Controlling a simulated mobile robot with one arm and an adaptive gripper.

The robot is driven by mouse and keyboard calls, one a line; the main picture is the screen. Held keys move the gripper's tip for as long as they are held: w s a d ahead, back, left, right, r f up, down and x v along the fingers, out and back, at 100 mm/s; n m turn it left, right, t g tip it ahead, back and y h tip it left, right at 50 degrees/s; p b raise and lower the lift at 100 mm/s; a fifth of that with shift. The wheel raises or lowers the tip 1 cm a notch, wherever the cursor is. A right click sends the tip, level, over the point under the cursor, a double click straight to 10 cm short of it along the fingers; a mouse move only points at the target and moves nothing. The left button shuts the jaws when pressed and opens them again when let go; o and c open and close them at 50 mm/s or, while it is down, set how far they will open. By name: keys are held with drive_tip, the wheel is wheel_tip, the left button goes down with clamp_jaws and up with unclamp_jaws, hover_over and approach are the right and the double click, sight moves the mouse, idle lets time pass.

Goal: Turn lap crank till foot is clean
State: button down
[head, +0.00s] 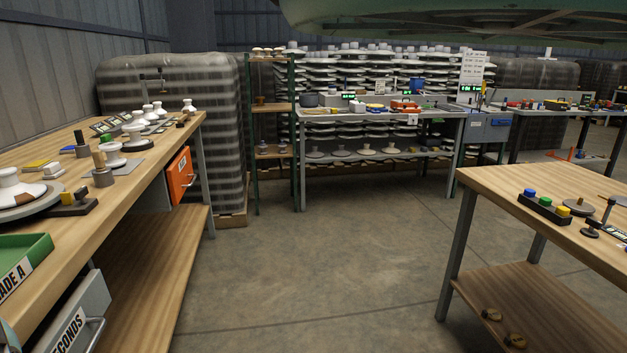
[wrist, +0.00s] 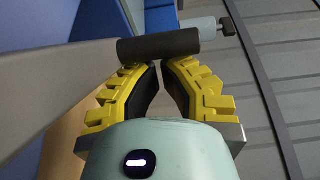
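On the left bench, a white insulator (head: 9,188) stands upright on a wide grey round plate (head: 42,205); I cannot tell if this is the lap. A smaller dark disc with a knob (head: 578,206) lies on the right bench. No crank is clearly identifiable in the head view. My gripper (wrist: 160,64) shows in the wrist view, with yellow fingers converging forward. A dark cylinder (wrist: 155,46) with a pale end piece lies crosswise over the fingertips and hides them. I cannot tell if it is a crank handle or if the fingers touch it.
The left bench (head: 185,130) holds several insulators, dark blocks and a green tray (head: 22,262). An orange box (head: 180,175) hangs at its edge. The right bench (head: 490,185) carries a button box (head: 543,208). Open floor (head: 320,260) lies between the benches, with loaded shelving behind.

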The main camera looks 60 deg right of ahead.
drive_tip(key=shift+s+a+n+g+h+b, duration=0.2)
drive_tip(key=shift+s+n+g+h+b, duration=0.3)
drive_tip(key=shift+s+n+g, duration=0.55)
drive_tip(key=shift+w+m, duration=0.15)
drive_tip(key=shift+m, duration=0.1)
drive_tip(key=shift+w, duration=0.15)
